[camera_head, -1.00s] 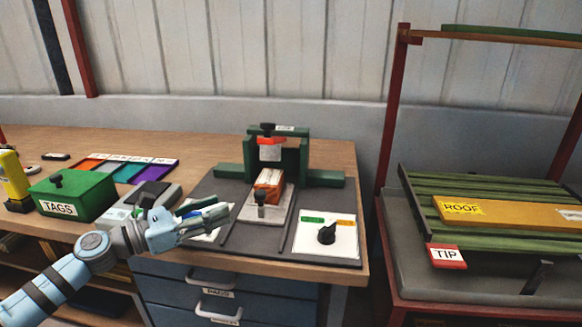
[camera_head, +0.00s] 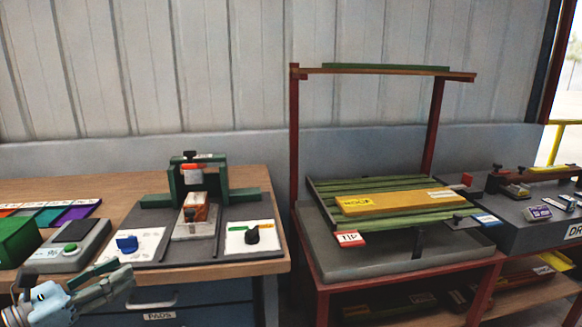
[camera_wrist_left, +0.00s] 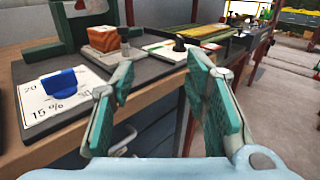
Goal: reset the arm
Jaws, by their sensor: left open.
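My left gripper (camera_head: 108,282) is at the lower left of the head view, in front of the bench's front edge. In the left wrist view its two green-padded fingers (camera_wrist_left: 168,95) are spread apart with nothing between them. A blue knob (camera_head: 127,244) on a white card stands on the dark mat, beyond the gripper; it also shows at the left of the left wrist view (camera_wrist_left: 64,84). The green press frame (camera_head: 178,183) with an orange-brown block (camera_head: 200,206) stands further back. My right gripper is not in view.
A black knob (camera_head: 252,235) sits on another white card at the mat's right. A green box (camera_head: 16,240) and a grey device (camera_head: 72,246) stand at the left. A red-framed table (camera_head: 334,272) with a slatted green tray is to the right, past a gap.

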